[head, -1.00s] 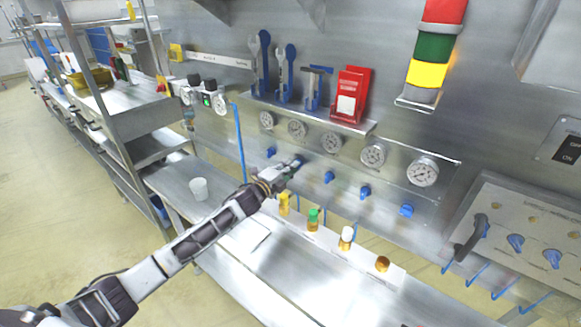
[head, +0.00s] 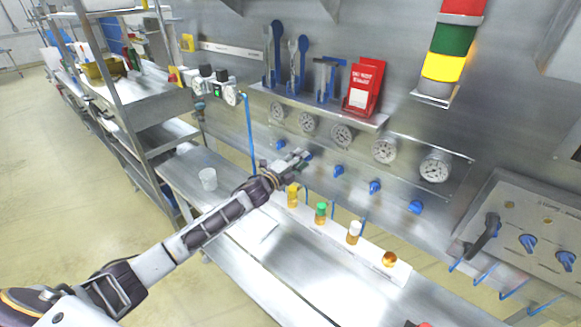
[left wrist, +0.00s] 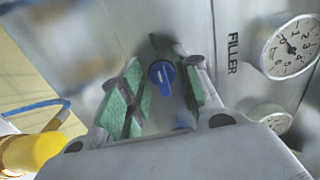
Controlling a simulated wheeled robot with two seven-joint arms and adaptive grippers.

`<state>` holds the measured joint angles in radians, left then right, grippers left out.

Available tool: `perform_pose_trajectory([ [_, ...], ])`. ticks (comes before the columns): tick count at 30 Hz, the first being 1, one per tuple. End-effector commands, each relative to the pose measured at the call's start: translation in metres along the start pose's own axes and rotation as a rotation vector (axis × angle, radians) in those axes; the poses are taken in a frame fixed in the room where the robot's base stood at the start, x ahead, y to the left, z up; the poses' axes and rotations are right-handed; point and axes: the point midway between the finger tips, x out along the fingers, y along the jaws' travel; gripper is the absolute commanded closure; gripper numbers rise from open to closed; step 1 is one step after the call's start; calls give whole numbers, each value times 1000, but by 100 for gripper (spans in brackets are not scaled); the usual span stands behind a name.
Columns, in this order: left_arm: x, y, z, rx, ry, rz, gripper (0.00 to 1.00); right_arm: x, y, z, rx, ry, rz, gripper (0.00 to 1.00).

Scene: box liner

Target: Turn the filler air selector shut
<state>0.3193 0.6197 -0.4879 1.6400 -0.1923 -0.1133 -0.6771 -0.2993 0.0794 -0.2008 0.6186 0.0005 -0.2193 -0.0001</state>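The filler air selector is a blue knob (left wrist: 161,73) on the steel panel in the left wrist view, beside the label FILLER (left wrist: 233,53). A pale line runs across its face. My left gripper (left wrist: 163,90) is open, with its green-padded fingers on either side of the knob. I cannot tell whether either pad touches it. In the head view my left gripper (head: 298,158) reaches the row of blue knobs under the gauges and largely hides the knob there. My right gripper is not in view.
Other blue knobs (head: 338,171) and round gauges (head: 342,135) line the panel. A white cup (head: 208,179) is on the steel bench (head: 190,165). A tool shelf (head: 340,112) juts out above the gauges.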

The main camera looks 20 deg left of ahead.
Motion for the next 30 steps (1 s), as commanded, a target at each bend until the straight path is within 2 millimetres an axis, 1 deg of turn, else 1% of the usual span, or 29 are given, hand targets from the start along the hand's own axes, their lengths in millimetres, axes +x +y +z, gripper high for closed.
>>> perform_pose_trajectory([
  [8, -12, 1, 1, 0, -1, 1, 68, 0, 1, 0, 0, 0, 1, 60],
  [30, -67, 2, 0, -1, -1, 2, 68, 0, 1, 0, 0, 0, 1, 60],
])
